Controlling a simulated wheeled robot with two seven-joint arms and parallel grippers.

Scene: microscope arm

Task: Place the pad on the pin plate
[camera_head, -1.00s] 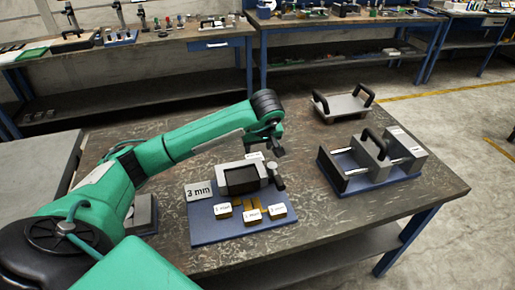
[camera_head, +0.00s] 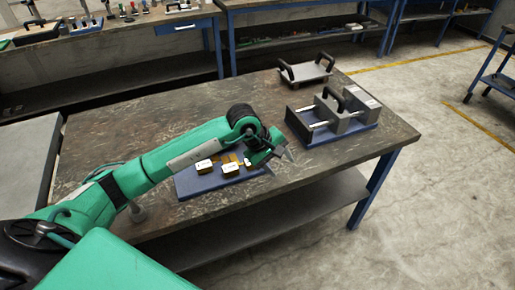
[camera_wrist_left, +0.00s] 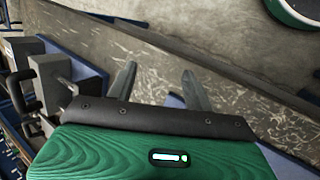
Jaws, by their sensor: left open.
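Small gold blocks with white labels, (camera_head: 204,166) and (camera_head: 231,169), sit on a blue base plate (camera_head: 194,187) near the table's front. I cannot tell which piece is the pad or which is the pin plate. My left gripper (camera_head: 277,154) hangs over the right end of the base plate, beside the blocks. Its fingers are apart, and the left wrist view (camera_wrist_left: 158,85) shows nothing held between them. My left arm hides the back of the base plate, including the dark frame seen there earlier. My right gripper is not in view.
The table's back left is clear. A second bench (camera_head: 130,40) stands behind.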

